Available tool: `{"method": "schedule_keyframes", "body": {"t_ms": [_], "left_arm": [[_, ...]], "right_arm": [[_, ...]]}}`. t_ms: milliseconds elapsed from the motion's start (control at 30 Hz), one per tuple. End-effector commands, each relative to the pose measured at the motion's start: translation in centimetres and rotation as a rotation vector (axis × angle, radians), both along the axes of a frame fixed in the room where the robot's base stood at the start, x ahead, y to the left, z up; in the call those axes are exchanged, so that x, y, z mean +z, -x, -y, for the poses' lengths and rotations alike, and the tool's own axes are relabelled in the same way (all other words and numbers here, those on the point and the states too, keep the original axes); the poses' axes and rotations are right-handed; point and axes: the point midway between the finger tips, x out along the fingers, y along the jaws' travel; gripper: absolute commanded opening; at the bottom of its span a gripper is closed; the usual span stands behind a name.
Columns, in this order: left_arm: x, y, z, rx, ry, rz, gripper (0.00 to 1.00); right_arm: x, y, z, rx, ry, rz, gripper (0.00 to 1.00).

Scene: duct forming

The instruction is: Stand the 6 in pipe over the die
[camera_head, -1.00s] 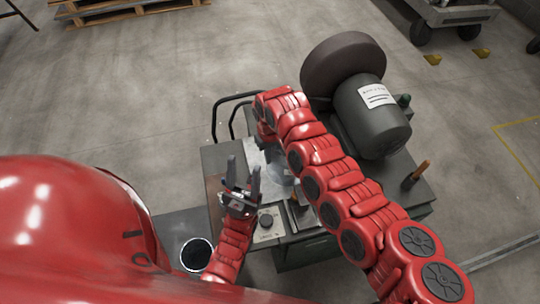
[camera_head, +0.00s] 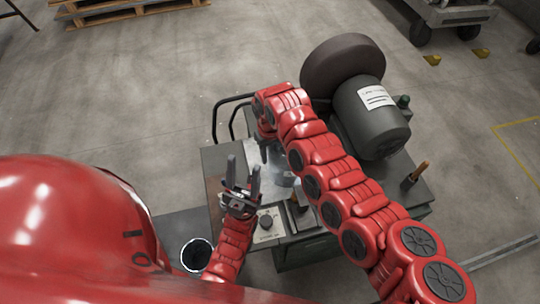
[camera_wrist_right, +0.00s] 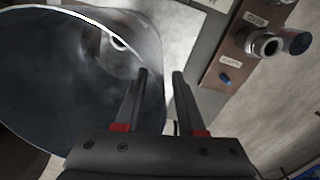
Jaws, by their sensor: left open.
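In the right wrist view a large grey metal pipe (camera_wrist_right: 60,75) fills the left side, its bright-rimmed mouth facing the camera. My right gripper (camera_wrist_right: 161,72) has its two fingers apart. My left gripper (camera_head: 243,172) is open and empty over the front of the workbench.
A dark round opening with a bright rim (camera_head: 197,255) is at lower left. Labelled fittings (camera_wrist_right: 262,43) sit on a brown panel.

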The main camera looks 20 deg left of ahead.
Motion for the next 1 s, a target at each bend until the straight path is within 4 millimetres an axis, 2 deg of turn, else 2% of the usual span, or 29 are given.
{"method": "schedule_keyframes", "body": {"t_ms": [33, 133, 500, 700, 1000], "left_arm": [[1.3, 0.0, 0.0, 0.000, 0.000, 0.000, 0.50], [2.3, 0.0, 0.0, 0.000, 0.000, 0.000, 0.50], [3.0, 0.0, 0.0, 0.000, 0.000, 0.000, 0.50], [3.3, 0.0, 0.0, 0.000, 0.000, 0.000, 0.50], [3.3, 0.0, 0.0, 0.000, 0.000, 0.000, 0.50]], "right_arm": [[1.9, -0.1, 0.0, 0.000, -0.002, 0.002, 0.38], [4.6, -0.2, -0.2, -0.001, -0.007, 0.007, 0.38], [13.0, -0.1, -0.1, 0.001, -0.004, 0.005, 0.38], [14.9, -0.1, -0.1, 0.001, -0.004, 0.003, 0.38], [15.2, 0.0, -0.1, 0.001, -0.003, 0.001, 0.38]]}}
